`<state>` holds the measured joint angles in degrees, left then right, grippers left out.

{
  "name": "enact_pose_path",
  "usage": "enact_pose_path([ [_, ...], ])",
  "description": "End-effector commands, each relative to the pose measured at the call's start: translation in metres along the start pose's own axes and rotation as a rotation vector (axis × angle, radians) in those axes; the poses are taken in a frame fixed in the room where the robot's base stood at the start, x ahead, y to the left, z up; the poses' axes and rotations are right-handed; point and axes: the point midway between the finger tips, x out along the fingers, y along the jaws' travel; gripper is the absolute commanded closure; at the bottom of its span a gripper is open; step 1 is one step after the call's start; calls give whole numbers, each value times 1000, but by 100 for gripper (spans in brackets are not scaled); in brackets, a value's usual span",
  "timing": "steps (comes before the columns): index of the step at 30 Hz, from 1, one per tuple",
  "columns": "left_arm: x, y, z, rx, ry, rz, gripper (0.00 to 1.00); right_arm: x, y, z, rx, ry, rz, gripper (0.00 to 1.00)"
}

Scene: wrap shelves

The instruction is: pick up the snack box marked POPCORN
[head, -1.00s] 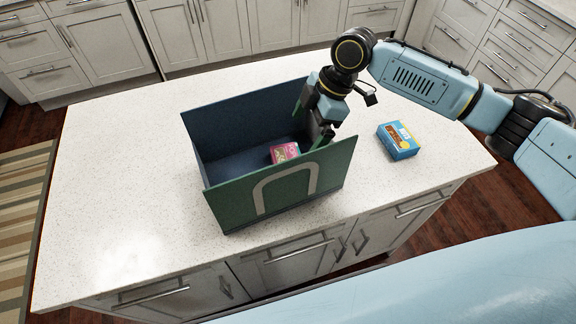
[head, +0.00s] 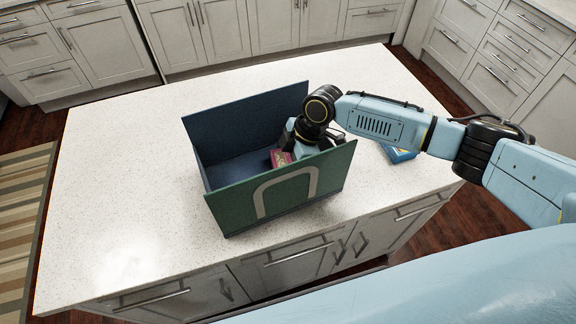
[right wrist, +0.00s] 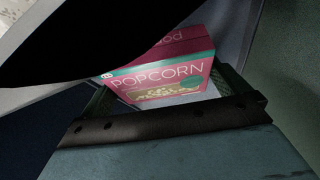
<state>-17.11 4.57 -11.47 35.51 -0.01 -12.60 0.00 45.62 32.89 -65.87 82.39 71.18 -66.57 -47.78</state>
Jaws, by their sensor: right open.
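The snack box marked POPCORN (head: 280,158) is pink with a teal band and lies inside the open-topped green and blue bin (head: 228,203). In the right wrist view the POPCORN box (right wrist: 160,75) shows its lettering. My right gripper (right wrist: 168,92) is open, with its green fingers on either side of the lower part of the box. Contact cannot be told. In the head view my right wrist reaches down into the bin's right side, and the fingers are hidden. My left gripper is not in view.
A blue snack box (head: 400,154) lies on the white countertop (head: 115,190) right of the bin, partly hidden by my right arm. The bin's front wall rises close to my wrist. The counter left of the bin is clear.

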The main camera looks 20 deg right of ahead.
Motion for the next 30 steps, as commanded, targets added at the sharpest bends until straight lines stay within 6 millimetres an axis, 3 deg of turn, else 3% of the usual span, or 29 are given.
enact_pose_path([
  [3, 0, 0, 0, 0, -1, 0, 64, 0, 0, 0, 0, 0, 0, 1],
  [10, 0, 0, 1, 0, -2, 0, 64, -1, 0, 0, 0, 0, 1, 29],
  [20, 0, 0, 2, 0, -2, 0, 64, -11, 1, -5, -1, 3, 3, 29],
  [30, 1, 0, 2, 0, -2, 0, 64, -72, 1, -29, -3, 2, 4, 29],
])
